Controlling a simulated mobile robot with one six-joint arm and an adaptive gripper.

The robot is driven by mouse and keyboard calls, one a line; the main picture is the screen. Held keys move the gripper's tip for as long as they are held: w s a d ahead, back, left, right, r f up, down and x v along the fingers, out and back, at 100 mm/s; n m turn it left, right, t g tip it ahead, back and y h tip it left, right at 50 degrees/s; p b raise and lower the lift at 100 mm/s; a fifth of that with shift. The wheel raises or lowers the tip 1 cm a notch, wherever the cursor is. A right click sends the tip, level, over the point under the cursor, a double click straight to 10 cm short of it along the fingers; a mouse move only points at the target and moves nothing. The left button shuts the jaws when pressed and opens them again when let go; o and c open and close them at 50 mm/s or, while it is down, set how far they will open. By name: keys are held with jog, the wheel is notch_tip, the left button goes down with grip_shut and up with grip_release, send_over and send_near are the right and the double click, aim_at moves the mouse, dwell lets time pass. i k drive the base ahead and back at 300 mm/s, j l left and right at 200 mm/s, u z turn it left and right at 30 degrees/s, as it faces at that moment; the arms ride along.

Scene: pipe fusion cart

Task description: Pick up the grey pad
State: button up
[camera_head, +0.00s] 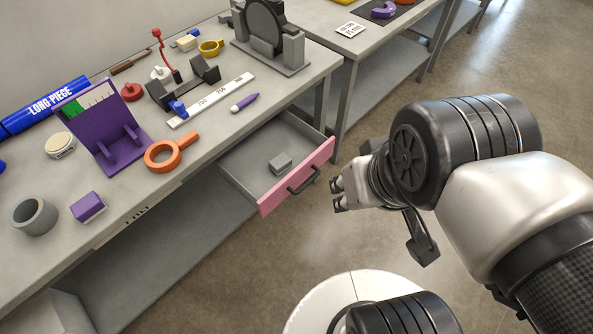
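A small grey pad (280,163) lies inside the open drawer (309,176), on its floor toward the pink front with the dark handle. My gripper (337,197) is to the right of the drawer, just outside the pink front and apart from it. Its fingers point left toward the drawer. Two dark fingertips show with a small gap between them, and nothing is seen in the gripper. The pad is fully visible and apart from the gripper.
The grey bench (205,198) above the drawer holds an orange ring tool (163,155), a purple stand (118,150), a white ruler (212,100), a purple marker (245,103) and a grey cup (34,217). Another bench (340,50) stands behind. Open floor lies right of the drawer.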

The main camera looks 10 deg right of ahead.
aim_at(282, 162)
jog(key=u, duration=1.6)
jog(key=z, duration=1.35)
jog(key=i+j+z, duration=0.1)
jog(key=i, duration=0.2)
jog(key=i+j+z, duration=0.15)
jog(key=i+j, duration=0.1)
jog(key=i, duration=0.05)
